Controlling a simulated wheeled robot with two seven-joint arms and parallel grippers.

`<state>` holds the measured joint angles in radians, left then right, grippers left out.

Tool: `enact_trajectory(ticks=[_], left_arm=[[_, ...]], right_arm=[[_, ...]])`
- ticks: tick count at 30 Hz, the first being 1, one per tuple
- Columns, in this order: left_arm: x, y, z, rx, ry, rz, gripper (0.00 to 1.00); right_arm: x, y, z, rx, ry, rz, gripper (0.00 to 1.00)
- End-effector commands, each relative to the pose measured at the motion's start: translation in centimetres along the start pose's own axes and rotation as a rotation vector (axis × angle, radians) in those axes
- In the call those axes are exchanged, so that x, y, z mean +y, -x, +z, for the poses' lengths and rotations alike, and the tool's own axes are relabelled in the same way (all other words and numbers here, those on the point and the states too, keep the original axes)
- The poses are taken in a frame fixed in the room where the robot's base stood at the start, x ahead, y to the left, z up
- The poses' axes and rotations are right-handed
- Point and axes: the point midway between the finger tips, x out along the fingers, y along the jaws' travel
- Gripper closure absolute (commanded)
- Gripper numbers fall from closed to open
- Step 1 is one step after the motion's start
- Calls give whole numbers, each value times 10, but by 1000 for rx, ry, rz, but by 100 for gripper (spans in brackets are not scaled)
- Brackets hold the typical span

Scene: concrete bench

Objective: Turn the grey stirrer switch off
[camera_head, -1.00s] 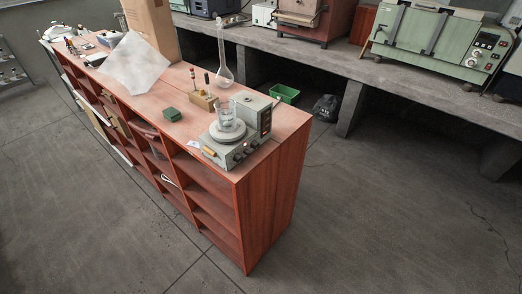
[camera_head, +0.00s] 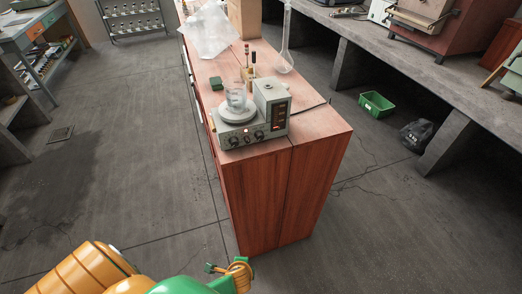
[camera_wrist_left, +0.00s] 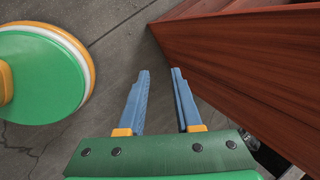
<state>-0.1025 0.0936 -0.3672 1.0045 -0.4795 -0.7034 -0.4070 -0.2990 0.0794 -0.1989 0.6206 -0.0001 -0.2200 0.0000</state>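The grey stirrer (camera_head: 240,133) sits on the near end of the red wooden cabinet top, with a glass beaker (camera_head: 236,97) on its round plate. Small dark knobs or switches show on its front panel (camera_head: 245,138); they are too small to tell the switch's position. My left gripper is open and empty in the left wrist view (camera_wrist_left: 160,72), its blue fingers apart beside a red wooden panel. In the head view my left arm is at the bottom, low in front of the cabinet and apart from the stirrer. My right gripper is not in view.
The red cabinet (camera_head: 265,195) stands on open concrete floor. A grey box with a red display (camera_head: 271,105) adjoins the stirrer. A green block (camera_head: 216,83) and a long-necked flask (camera_head: 285,55) stand behind. A green bin (camera_head: 376,104) and black bag (camera_head: 416,134) are right.

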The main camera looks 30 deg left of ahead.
Motion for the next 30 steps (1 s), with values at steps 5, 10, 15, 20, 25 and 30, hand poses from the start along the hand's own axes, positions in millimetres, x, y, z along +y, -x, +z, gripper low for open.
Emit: enact_trajectory(ticks=[5,10,15,20,25,30], left_arm=[[-87,17,-22,-98,-272,-235,67],[-183,73,-36,-300,-480,-516,67],[-260,174,-34,-607,-536,-791,67],[-279,231,-21,-769,-491,-883,67],[-306,226,-8,-786,-488,-888,67],[-330,213,4,-782,-490,-886,67]], right_arm=[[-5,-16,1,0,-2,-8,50],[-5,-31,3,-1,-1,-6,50],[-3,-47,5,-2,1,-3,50],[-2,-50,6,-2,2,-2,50],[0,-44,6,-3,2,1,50],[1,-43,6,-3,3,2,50]])
